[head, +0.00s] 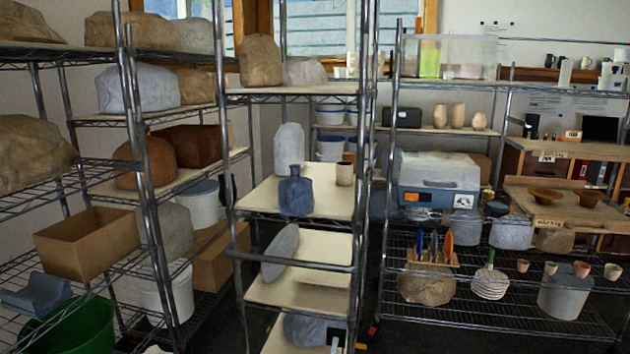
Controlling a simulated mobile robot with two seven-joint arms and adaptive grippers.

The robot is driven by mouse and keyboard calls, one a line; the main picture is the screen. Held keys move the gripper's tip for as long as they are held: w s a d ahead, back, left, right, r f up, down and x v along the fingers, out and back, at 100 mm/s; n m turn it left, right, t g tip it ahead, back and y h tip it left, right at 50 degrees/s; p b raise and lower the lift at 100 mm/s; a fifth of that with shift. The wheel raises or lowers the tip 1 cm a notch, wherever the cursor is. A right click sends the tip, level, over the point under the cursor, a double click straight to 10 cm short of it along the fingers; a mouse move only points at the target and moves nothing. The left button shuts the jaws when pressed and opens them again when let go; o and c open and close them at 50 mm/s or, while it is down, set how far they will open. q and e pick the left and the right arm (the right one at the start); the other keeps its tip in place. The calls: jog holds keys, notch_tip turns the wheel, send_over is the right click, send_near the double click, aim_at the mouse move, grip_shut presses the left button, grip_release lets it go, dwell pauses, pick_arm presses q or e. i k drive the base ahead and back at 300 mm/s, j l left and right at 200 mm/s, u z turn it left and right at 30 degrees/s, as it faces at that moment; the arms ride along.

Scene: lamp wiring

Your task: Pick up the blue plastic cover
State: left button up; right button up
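A blue-grey, angular plastic-looking piece (36,294) lies at the lower left on a wire shelf, beside and above a green bucket (80,328). It is the thing that best fits the blue plastic cover, but I cannot tell for sure. A dark blue bottle-shaped object (296,193) stands on the middle rack. Neither of my grippers shows in the head view.
Metal wire racks (145,190) fill the left and middle. An open cardboard box (88,243) sits just right of the blue-grey piece. A machine with a blue front (437,180) stands on the right rack, above several pots. Dark floor shows between racks.

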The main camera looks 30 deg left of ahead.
aim_at(295, 192)
jog(key=i, duration=1.35)
